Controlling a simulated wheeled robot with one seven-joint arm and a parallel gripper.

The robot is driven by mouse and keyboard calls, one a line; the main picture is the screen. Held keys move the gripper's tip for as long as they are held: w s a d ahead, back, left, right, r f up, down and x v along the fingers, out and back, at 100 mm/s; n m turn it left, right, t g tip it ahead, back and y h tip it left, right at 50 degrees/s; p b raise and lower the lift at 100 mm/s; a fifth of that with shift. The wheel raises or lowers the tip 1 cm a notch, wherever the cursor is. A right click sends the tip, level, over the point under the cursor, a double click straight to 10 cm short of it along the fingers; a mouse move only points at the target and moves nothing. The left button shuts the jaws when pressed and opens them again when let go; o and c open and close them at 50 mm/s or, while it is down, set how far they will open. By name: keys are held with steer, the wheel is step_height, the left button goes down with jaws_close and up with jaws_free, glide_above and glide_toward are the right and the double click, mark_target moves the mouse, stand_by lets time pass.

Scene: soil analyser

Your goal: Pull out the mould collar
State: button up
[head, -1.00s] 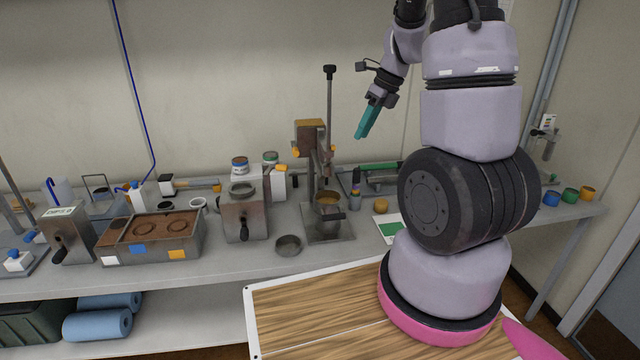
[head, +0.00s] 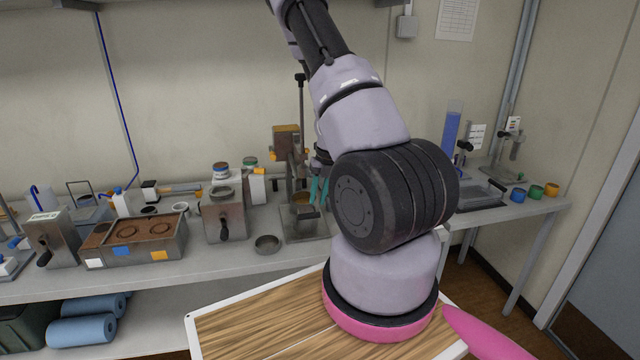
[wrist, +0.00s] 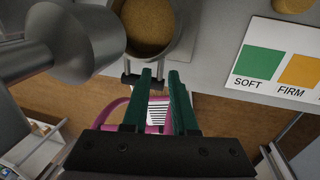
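The mould collar appears to be the round metal ring (wrist: 179,40) around brown soil on the press, seen at the top of the wrist view. A dark crossbar handle (wrist: 130,81) sticks out from it toward my gripper. In the head view the press's mould (head: 302,198) is partly hidden behind my fingers. My gripper (wrist: 162,73) has two teal fingers with a gap between them. The fingertips are at the handle's near side; I cannot tell whether they touch it. In the head view my gripper (head: 319,188) is beside the mould, partly hidden by my arm.
The press's grey metal cylinder (wrist: 75,45) stands close at the left in the wrist view. A SOFT/FIRM colour card (wrist: 282,62) lies at the right. A round metal dish (head: 267,244) is on the bench before the press. A soil tray (head: 160,259) stands farther left.

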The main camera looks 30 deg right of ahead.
mark_target(316, 205)
steer(key=shift+w+a+f, duration=0.1)
steer(key=shift+a+f, duration=0.05)
steer(key=shift+f, duration=0.75)
steer(key=shift+a+f, duration=0.15)
steer(key=shift+f, duration=0.75)
jaws_close()
steer(key=shift+r, duration=0.8)
stand_by(2.0)
steer(key=shift+r, duration=1.75)
